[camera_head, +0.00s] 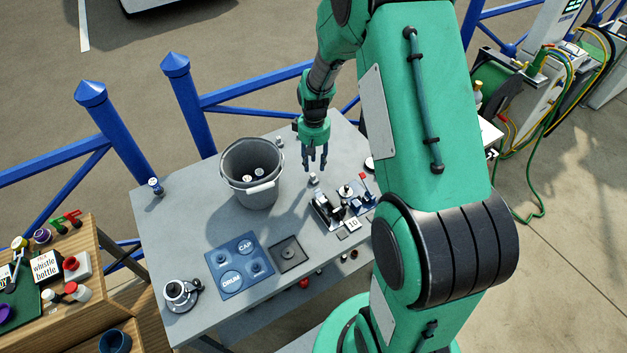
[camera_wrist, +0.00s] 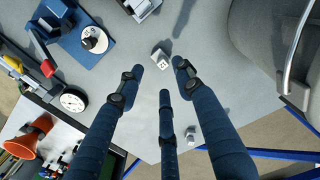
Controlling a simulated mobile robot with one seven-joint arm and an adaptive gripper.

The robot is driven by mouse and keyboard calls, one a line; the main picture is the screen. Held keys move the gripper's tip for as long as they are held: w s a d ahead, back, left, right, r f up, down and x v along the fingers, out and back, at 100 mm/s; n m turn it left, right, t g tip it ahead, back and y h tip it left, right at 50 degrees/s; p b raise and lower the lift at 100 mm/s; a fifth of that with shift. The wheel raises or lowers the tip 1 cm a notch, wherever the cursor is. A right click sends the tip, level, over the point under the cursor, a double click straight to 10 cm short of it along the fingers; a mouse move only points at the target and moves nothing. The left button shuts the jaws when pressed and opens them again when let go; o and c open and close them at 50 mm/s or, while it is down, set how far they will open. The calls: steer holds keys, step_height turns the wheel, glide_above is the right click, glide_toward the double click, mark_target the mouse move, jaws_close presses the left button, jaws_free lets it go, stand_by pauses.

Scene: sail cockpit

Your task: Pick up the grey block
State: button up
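My gripper (camera_head: 317,163) has dark blue fingers and points down over the far part of the grey table (camera_head: 215,220). In the wrist view my gripper (camera_wrist: 158,76) is open, its fingers spread with nothing between them. A small light grey block (camera_wrist: 160,57) with dark marks on it stands on the table just beyond the fingertips. It also shows just below the fingers in the head view (camera_head: 313,179). A second small light grey piece (camera_wrist: 190,134) lies beside the fingers, nearer the table edge, also seen in the head view (camera_head: 279,141). I cannot tell which one the task means.
A grey bucket (camera_head: 251,192) with small white pieces inside stands left of my gripper. Metal and blue devices (camera_head: 330,207) stand close in front. A blue tray (camera_head: 240,264) and a dark square plate (camera_head: 290,253) lie nearer. A blue railing (camera_head: 240,108) runs behind the table.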

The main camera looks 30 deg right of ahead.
mark_target(313, 175)
steer(key=shift+f, duration=0.75)
steer(key=shift+w+f+b, duration=0.15)
steer(key=shift+f+b, duration=0.1)
steer(key=shift+f, duration=1.05)
steer(key=shift+w+f+b, duration=0.1)
steer(key=shift+f+b, duration=0.15)
steer(key=shift+f, duration=1.05)
jaws_close()
